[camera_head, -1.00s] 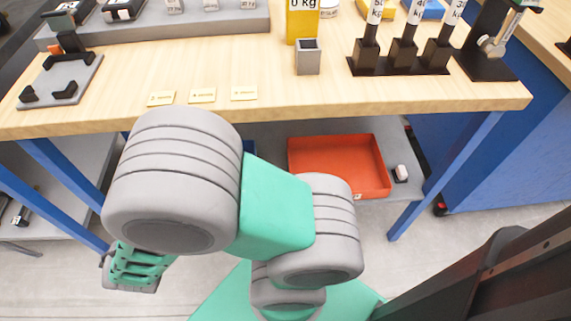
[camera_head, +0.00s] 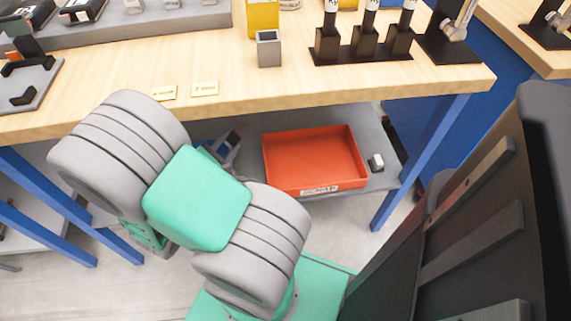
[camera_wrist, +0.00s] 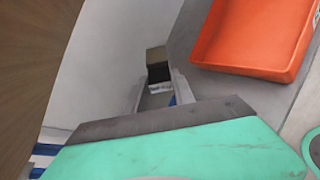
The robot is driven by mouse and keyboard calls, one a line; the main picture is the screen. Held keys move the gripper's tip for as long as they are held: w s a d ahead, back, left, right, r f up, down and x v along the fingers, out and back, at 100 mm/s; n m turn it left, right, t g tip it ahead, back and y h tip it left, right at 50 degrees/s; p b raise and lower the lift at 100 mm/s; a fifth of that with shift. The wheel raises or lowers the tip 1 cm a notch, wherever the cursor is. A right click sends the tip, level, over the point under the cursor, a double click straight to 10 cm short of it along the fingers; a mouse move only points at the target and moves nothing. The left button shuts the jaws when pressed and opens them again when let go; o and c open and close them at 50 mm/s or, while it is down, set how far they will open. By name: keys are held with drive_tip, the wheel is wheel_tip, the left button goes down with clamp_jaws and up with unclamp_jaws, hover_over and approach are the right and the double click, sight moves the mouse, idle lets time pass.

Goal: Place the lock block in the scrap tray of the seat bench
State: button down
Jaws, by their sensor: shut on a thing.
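The scrap tray is an orange-red open tray (camera_head: 315,160) on the low shelf under the seat bench, with a label on its front wall. Its inside looks empty. In the wrist view the tray (camera_wrist: 255,62) is at the upper right. My gripper (camera_wrist: 158,90) is shut on a small block with a dark face and a tan top (camera_wrist: 157,66), which I take for the lock block. The block is to the left of the tray in the wrist view, not over it. In the head view my arm hides most of the gripper, and I cannot make out the block.
The wooden bench top (camera_head: 225,95) overhangs the shelf and tray. A blue leg (camera_head: 420,160) stands to the right. A small black-and-white block (camera_head: 376,162) lies right of the tray. On top are a grey cup (camera_head: 268,48) and a black stand (camera_head: 362,50).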

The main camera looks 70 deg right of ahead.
drive_tip(key=s+d+f+m+g, duration=0.1)
drive_tip(key=s+d+m+g, duration=0.2)
drive_tip(key=s, duration=0.6)
drive_tip(key=s+d+f+m+g, duration=0.1)
drive_tip(key=s+d+m+g, duration=0.2)
drive_tip(key=s, duration=0.6)
drive_tip(key=shift+g+y, duration=0.3)
drive_tip(key=shift+g, duration=0.3)
drive_tip(key=w+d+f+b, duration=0.1)
drive_tip(key=d+f+b, duration=0.2)
drive_tip(key=d+f, duration=0.1)
drive_tip(key=w+d+f+b, duration=0.1)
drive_tip(key=d+f+b, duration=0.3)
drive_tip(key=w+d+f+b, duration=0.1)
drive_tip(key=d+f+b, duration=0.2)
drive_tip(key=d+f, duration=0.1)
drive_tip(key=shift+w+d+f+b, duration=0.15)
drive_tip(key=shift+w+f+b, duration=0.05)
drive_tip(key=shift+f+b, duration=0.15)
drive_tip(key=shift+r, duration=0.15)
drive_tip(key=shift+f, duration=0.65)
drive_tip(key=c, duration=1.1)
unclamp_jaws()
drive_tip(key=shift+o, duration=0.2)
drive_tip(key=shift+r, duration=0.1)
